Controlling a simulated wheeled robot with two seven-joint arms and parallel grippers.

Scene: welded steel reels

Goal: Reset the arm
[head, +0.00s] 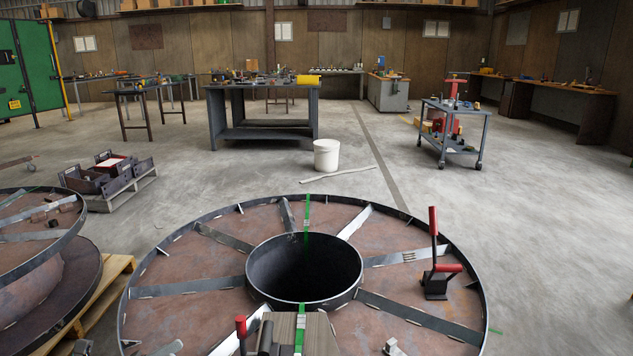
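Neither of my arms nor grippers can be made out in the head view. A large round steel reel (205,275) lies flat in front of me, with a raised rim, flat metal spokes and a dark open hub (303,268) in the middle. A toggle clamp with red handles (436,275) stands on the reel's right side. A second red-handled tool (241,330) stands near the bottom edge, beside a grey-brown block (318,335), and is partly cut off. A green strip (307,215) runs across the reel at the hub.
More reels (30,235) lie at the left, by a wooden pallet (105,290). A tray of dark bins (105,175), a white bucket (326,155), a workbench (260,115) and a wheeled cart (452,125) stand beyond. Open concrete floor lies to the right.

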